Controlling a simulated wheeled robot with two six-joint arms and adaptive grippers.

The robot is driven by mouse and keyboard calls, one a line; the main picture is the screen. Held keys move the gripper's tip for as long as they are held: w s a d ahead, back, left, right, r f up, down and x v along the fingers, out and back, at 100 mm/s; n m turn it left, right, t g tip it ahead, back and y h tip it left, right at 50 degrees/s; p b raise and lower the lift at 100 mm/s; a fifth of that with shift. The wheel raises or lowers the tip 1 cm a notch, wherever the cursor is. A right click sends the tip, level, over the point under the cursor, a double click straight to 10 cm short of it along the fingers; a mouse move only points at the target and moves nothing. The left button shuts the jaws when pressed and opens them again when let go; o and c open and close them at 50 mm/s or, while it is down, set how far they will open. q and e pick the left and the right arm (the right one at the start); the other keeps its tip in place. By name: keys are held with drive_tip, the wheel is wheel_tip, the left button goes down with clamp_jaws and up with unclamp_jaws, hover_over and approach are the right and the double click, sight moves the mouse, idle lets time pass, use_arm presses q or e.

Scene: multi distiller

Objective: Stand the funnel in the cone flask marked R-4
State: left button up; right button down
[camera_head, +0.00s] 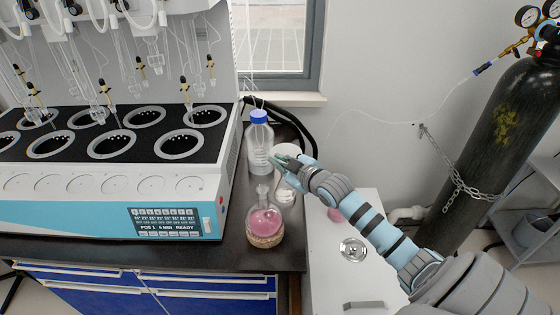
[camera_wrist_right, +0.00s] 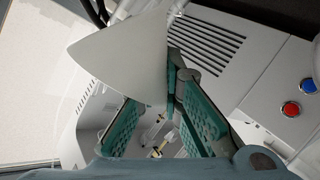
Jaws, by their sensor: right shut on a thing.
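My right gripper (camera_head: 283,160) comes in from the right above the bench's right end. It is shut on a white funnel (camera_wrist_right: 125,50). In the wrist view the funnel's cone fills the upper left, between and beyond the green fingers (camera_wrist_right: 172,125). In the head view part of the white funnel (camera_head: 289,152) shows beside the fingers. No marking R-4 is readable. A pink-filled vessel (camera_head: 335,214), partly hidden by my right arm, stands on the white cabinet; I cannot tell whether it is a cone flask. My left gripper is not in view.
A round flask with pink liquid (camera_head: 265,222) sits on a cork ring. A blue-capped bottle (camera_head: 260,145) and a pale vessel (camera_head: 285,196) stand close to my gripper. The distiller (camera_head: 110,215) fills the left. A chained gas cylinder (camera_head: 505,130) stands right.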

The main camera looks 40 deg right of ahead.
drive_tip(key=shift+f+b, duration=0.55)
drive_tip(key=shift+f, duration=0.2)
drive_tip(key=c, duration=1.7)
unclamp_jaws()
drive_tip(key=shift+o, duration=0.2)
drive_tip(key=shift+s+r, duration=0.1)
drive_tip(key=shift+s, duration=0.25)
drive_tip(key=v, duration=0.6)
drive_tip(key=shift+s+r, duration=0.2)
drive_tip(key=shift+s, duration=0.2)
